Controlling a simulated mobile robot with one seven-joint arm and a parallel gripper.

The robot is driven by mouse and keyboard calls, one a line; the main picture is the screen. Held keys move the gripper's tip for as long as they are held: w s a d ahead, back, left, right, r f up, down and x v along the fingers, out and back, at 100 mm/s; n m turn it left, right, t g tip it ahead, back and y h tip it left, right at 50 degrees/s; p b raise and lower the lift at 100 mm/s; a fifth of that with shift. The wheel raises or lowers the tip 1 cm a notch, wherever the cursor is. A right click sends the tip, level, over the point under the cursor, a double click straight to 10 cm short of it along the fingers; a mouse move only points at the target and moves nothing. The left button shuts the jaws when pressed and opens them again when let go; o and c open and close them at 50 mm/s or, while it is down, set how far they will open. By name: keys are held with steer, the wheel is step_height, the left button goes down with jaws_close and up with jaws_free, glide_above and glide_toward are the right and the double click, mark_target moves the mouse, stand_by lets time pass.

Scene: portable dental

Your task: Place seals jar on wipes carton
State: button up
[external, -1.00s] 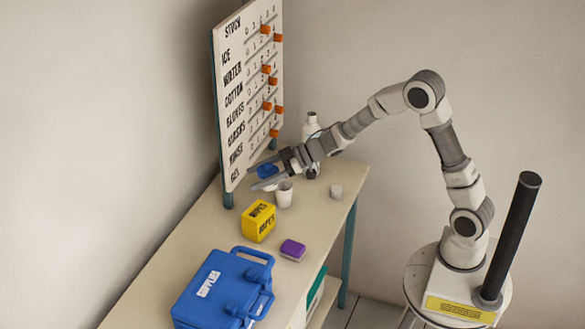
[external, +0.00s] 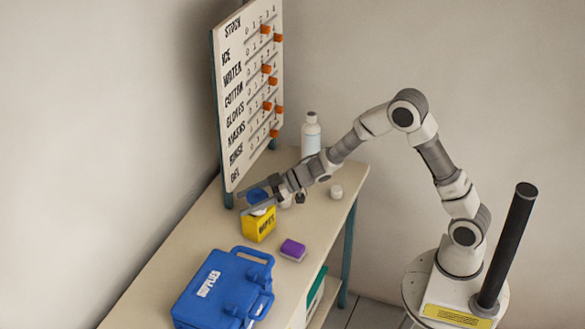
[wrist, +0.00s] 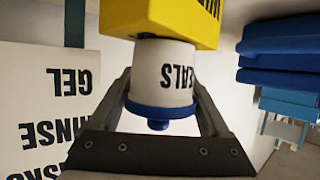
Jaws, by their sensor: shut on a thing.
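The seals jar is white with a blue lid (external: 257,194) and dark lettering. It shows upside down in the wrist view (wrist: 163,72), between the two fingers. My gripper (external: 255,203) is shut on it. The yellow wipes carton (external: 258,226) stands on the table, and the jar is over its top. In the wrist view the carton (wrist: 180,22) lies just beyond the jar's base. I cannot tell whether the base touches the carton.
A blue case (external: 222,290) stands at the near end of the table. A purple block (external: 293,250) lies right of the carton. A white bottle (external: 311,135) and a small white pot (external: 336,192) are farther back. The stock board (external: 247,105) rises close behind on the left.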

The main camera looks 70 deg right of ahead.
steer(key=o, duration=1.2)
steer(key=shift+f, duration=0.1)
steer(key=shift+o, duration=0.2)
